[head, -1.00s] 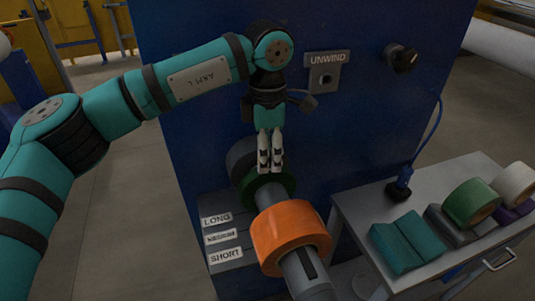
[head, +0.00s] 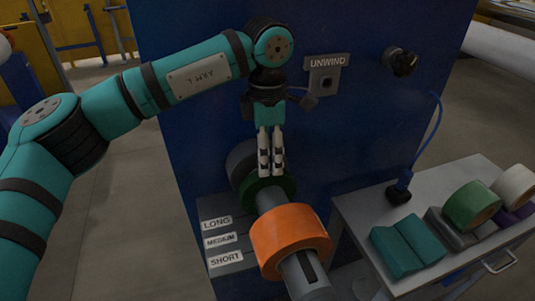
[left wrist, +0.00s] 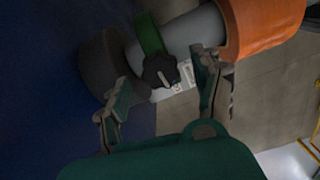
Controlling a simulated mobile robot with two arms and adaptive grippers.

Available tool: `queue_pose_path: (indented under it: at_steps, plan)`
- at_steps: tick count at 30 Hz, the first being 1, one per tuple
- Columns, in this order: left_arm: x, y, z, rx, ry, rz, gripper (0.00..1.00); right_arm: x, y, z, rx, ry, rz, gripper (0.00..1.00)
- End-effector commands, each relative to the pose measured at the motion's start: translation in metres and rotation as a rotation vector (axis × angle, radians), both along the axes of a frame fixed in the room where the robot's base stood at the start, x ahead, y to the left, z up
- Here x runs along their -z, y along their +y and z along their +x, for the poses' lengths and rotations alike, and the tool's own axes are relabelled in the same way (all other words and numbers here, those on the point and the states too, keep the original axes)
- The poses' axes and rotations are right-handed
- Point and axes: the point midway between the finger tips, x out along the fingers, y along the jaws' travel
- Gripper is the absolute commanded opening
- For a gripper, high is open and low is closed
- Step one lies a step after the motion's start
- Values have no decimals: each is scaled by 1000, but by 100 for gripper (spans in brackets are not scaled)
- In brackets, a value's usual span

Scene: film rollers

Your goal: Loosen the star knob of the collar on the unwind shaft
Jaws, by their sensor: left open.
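The unwind shaft (head: 268,199) sticks out of the blue machine toward the camera. It carries a green collar (head: 284,185) and, nearer its free end, an orange roll (head: 290,240). In the left wrist view the collar (left wrist: 149,36) has a black star knob (left wrist: 160,71) on its side, with a pale mark on it. My right gripper is not in view.
A dark round flange (head: 240,160) sits behind the collar. Labels LONG, MEDIUM and SHORT mark a grey step block (head: 226,262) at left.

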Motion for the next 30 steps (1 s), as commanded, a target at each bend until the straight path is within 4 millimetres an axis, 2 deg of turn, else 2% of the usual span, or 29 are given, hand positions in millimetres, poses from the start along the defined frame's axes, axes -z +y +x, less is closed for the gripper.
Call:
queue_pose_path:
  at_steps: [9, 15, 21, 30]
  plan:
    - [-68, 0, 0, -1, -4, 0, 66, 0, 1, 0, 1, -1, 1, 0]
    - [-99, 0, 0, -1, -2, -1, 66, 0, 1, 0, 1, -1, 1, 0]
    - [-110, 0, 0, 1, 0, 0, 66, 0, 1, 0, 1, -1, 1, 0]
    - [-110, 0, 0, 1, 0, 0, 66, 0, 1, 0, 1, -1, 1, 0]
